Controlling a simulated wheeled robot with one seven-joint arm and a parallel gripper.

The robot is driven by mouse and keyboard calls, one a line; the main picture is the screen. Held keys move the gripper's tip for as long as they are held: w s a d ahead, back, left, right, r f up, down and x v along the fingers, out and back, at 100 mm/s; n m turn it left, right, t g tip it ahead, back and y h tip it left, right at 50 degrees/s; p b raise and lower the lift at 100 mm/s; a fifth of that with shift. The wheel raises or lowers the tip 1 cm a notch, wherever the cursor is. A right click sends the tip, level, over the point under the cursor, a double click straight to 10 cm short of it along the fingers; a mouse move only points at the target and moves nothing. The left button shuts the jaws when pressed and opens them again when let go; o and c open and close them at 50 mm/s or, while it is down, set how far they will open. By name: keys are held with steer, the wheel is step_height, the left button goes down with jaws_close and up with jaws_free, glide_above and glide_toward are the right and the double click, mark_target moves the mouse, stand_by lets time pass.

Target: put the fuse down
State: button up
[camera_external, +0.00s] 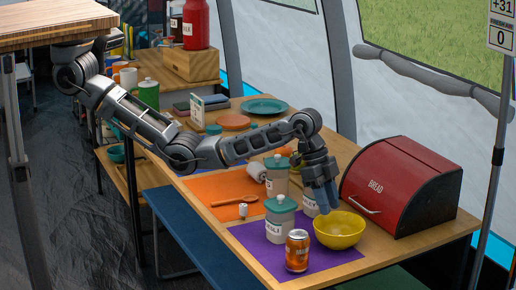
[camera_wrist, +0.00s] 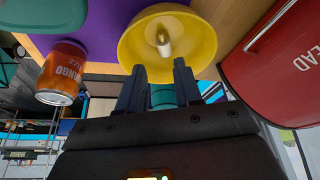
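The fuse, a small white cylinder with a brass-coloured end (camera_wrist: 163,40), shows inside the yellow bowl (camera_wrist: 198,42) in the wrist view. I cannot tell whether it touches the bowl's bottom. The bowl (camera_external: 340,240) stands near the table's front right, and its wall hides the fuse in the external view. My gripper (camera_external: 326,208) points down at the bowl's back left rim. In the wrist view its two fingers (camera_wrist: 160,88) are apart, with the fuse beyond their tips. A teal patch (camera_wrist: 162,96) shows between the fingers; I cannot tell what it is.
An orange can (camera_external: 297,252) and a teal-lidded jar (camera_external: 280,219) stand on the purple mat (camera_external: 258,246) left of the bowl. A red bread box (camera_external: 402,187) stands close on the right. A small white piece (camera_external: 243,211) and a wooden spoon (camera_external: 236,200) lie farther left.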

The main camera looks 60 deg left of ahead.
steer(key=shift+v, duration=2.1)
steer(key=shift+o, duration=0.3)
steer(key=o, duration=0.3)
steer(key=shift+r, duration=0.1)
